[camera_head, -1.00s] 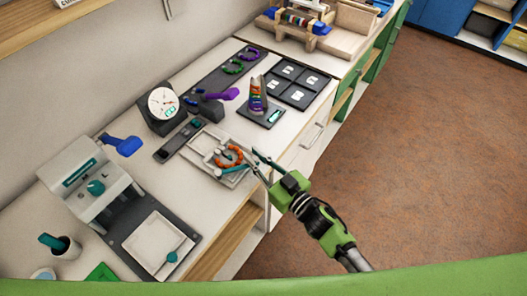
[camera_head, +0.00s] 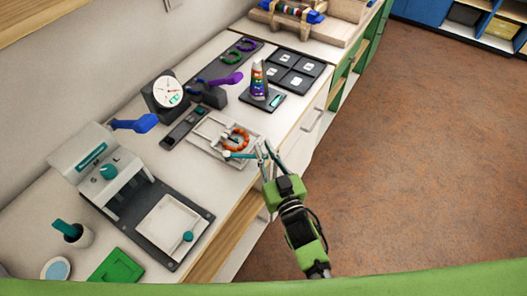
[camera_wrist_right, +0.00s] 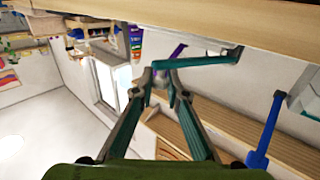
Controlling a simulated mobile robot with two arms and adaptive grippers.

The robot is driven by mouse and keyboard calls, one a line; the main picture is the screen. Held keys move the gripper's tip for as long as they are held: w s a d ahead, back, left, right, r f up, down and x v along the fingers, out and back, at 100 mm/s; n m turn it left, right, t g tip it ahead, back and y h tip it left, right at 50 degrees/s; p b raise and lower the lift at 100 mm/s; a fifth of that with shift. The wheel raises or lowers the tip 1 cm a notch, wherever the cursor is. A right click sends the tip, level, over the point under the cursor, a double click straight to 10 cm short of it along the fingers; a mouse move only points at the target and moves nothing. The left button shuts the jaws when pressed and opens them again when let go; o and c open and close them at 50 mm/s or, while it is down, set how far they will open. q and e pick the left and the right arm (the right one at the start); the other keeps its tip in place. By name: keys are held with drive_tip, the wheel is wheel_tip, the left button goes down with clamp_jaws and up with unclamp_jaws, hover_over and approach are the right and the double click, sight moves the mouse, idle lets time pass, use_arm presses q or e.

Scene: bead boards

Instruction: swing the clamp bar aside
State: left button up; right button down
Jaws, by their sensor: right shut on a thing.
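The clamp bar (camera_head: 242,155) is a slim teal bar along the front of a white tray (camera_head: 203,148) that holds a ring of orange beads (camera_head: 236,141). In the right wrist view the teal bar (camera_wrist_right: 198,62) runs rightward from my fingertips to a short bracket. My right gripper (camera_head: 266,151) is at the tray's front side, by the counter edge. In the wrist view its fingertips (camera_wrist_right: 161,76) are close together on the bar's end, which they partly hide. My left gripper is not in view.
A press with a blue handle (camera_head: 135,124) stands left on the counter. Behind the tray are a dial scale (camera_head: 168,92) and a dark strip (camera_head: 184,129). Open floor (camera_head: 400,180) lies right of the counter.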

drive_tip(key=shift+r, duration=0.1)
drive_tip(key=c, duration=2)
unclamp_jaws()
drive_tip(key=shift+c, duration=0.2)
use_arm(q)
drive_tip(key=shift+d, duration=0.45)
use_arm(e)
drive_tip(key=v, duration=1.2)
